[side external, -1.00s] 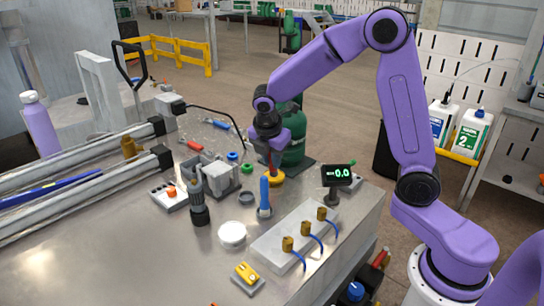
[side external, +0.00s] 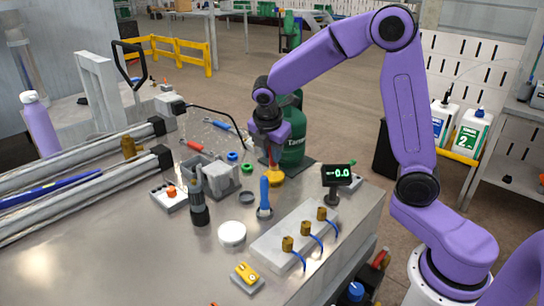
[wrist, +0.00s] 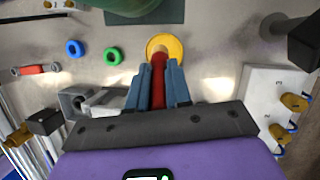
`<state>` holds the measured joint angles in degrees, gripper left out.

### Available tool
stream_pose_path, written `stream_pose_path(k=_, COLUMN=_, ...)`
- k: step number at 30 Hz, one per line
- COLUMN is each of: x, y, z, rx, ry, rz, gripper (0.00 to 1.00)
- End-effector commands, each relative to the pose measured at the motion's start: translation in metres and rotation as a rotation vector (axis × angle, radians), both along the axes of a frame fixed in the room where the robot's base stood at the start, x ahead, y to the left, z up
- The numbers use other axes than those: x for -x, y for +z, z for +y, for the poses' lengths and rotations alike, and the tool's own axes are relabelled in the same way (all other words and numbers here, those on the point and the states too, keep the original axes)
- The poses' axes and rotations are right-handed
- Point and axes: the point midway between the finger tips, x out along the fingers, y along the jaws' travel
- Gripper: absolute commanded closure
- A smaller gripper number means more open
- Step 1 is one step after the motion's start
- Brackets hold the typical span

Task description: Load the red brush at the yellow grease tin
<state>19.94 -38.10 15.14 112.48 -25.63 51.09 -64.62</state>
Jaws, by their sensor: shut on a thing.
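The yellow grease tin (side external: 274,177) stands on the metal bench in front of the green cylinder. It also shows in the wrist view (wrist: 174,44) just beyond my fingertips. My gripper (side external: 270,143) is above the tin and shut on the red brush. In the wrist view the red brush (wrist: 158,82) lies between the two blue-grey fingers and points at the tin. Its tip reaches the tin's opening. I cannot tell how deep the tip is in the grease.
A blue-handled tool (side external: 265,194) stands upright close in front of the tin. A small display (side external: 336,176) is to the right. Blue (wrist: 75,48) and green (wrist: 113,56) rings lie to the left. A white block with brass fittings (side external: 290,235) is at the front right.

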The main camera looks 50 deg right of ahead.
Motion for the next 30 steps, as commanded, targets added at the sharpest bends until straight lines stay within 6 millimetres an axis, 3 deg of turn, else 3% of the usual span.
stream_pose_path(k=18, x=-0.001, y=0.043, z=0.0, rx=0.0, ry=0.001, rz=-0.003, gripper=1.0)
stream_pose_path(k=30, x=0.0, y=0.05, z=0.0, rx=0.0, ry=0.001, rz=-0.001, gripper=1.0)
